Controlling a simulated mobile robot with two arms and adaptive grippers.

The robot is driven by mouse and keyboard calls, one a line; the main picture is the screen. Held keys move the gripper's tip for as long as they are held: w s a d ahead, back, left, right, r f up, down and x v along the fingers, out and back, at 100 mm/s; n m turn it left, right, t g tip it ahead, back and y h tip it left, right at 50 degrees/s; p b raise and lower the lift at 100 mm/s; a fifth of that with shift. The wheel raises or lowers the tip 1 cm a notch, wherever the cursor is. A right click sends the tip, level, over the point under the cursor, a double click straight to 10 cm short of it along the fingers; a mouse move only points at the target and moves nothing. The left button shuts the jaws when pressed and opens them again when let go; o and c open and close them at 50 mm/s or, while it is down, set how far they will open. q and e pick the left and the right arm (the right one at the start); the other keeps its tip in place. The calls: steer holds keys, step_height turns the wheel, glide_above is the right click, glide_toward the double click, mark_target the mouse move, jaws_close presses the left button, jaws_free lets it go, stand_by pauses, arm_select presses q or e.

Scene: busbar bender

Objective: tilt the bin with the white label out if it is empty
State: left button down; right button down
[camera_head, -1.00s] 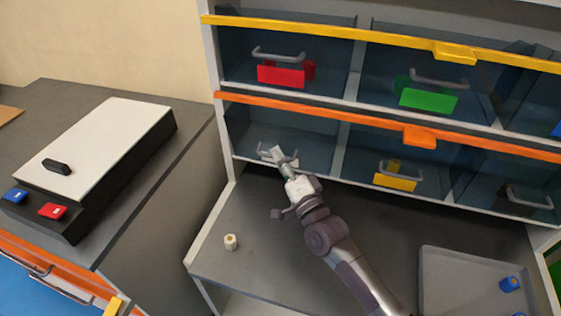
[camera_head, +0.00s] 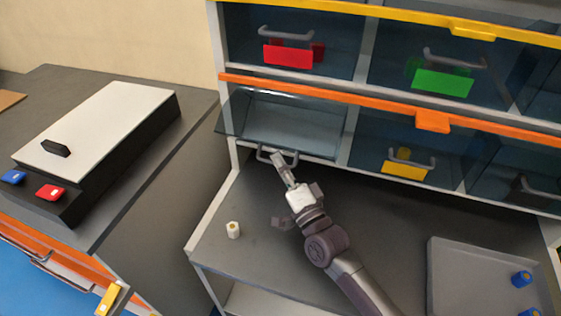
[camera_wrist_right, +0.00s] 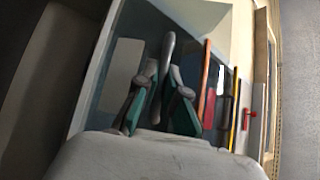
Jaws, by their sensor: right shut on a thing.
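The clear bin (camera_head: 290,122) at the left end of the lower row is tilted out at its top. I see nothing inside it. Its grey handle (camera_head: 265,155) is at its lower front edge. A pale label (camera_wrist_right: 122,66) shows on it in the right wrist view; in the head view I cannot make the label out. My right gripper (camera_head: 283,166) is shut on the handle, and its fingers (camera_wrist_right: 160,88) sit around the bar in the wrist view. My left gripper is not in view.
Bins with a red label (camera_head: 288,55), a green label (camera_head: 443,82) and a yellow label (camera_head: 404,170) are closed. A small white hex piece (camera_head: 233,230) stands on the grey shelf below. A grey tray (camera_head: 470,282) with blue pieces is at right.

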steer(key=shift+f, duration=0.3)
steer(key=c, duration=1.5)
jaws_free()
steer(key=shift+r, duration=0.1)
steer(key=shift+s, duration=0.1)
steer(key=v, duration=1.2)
